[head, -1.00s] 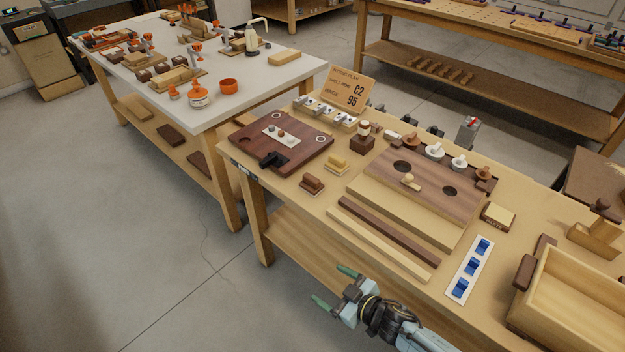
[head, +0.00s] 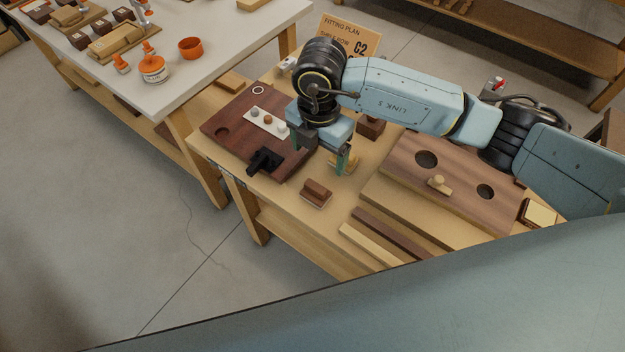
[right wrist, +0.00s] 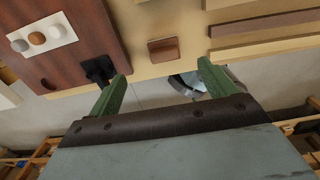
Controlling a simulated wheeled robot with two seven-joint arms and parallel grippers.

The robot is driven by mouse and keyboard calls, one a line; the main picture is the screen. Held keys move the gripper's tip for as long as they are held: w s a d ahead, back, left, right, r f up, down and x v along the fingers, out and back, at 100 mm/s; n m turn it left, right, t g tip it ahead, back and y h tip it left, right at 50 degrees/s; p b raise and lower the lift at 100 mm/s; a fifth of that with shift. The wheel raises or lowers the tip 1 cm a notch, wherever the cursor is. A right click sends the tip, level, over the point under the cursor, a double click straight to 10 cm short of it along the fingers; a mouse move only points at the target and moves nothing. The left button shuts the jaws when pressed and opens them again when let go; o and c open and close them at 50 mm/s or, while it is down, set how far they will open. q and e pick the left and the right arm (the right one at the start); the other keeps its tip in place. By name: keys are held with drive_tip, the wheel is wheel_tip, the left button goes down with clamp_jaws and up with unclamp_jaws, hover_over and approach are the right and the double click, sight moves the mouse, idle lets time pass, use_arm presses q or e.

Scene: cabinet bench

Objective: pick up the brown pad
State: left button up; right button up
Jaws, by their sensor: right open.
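The brown pad (head: 316,193) is a small brown block with a raised grip on a pale-edged base, lying on the bench near its front edge. It also shows in the right wrist view (right wrist: 163,49), centred between the two fingers and beyond their tips. My right gripper (head: 320,153) is open and empty, its green fingers pointing down above the bench, behind the brown pad in the head view. My left gripper is not in view.
A dark wooden board (head: 228,127) with a black clamp (head: 265,162) lies left of the brown pad. Dark and pale strips (head: 372,246) and a board with holes (head: 460,175) lie to its right. A large blue-grey part of mine covers the lower right.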

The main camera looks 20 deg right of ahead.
sight(317, 184)
drive_tip(key=f, duration=0.6)
drive_tip(key=shift+s+a+f, duration=0.1)
drive_tip(key=shift+s+f, duration=0.1)
drive_tip(key=shift+f, duration=0.05)
drive_tip(key=shift+s+a+f+b, duration=0.15)
drive_tip(key=shift+f+b, duration=0.1)
drive_tip(key=shift+f, duration=1.05)
drive_tip(key=shift+s+d+f+b, duration=0.1)
drive_tip(key=shift+s+f+b, duration=0.1)
drive_tip(key=shift+f, duration=1.1)
drive_tip(key=shift+w, duration=0.1)
drive_tip(key=c, duration=1.1)
wheel_tip(317, 184, up, 10)
drive_tip(key=shift+r+p, duration=0.1)
drive_tip(key=shift+p, duration=0.45)
drive_tip(key=o, duration=0.5)
drive_tip(key=c, duration=0.6)
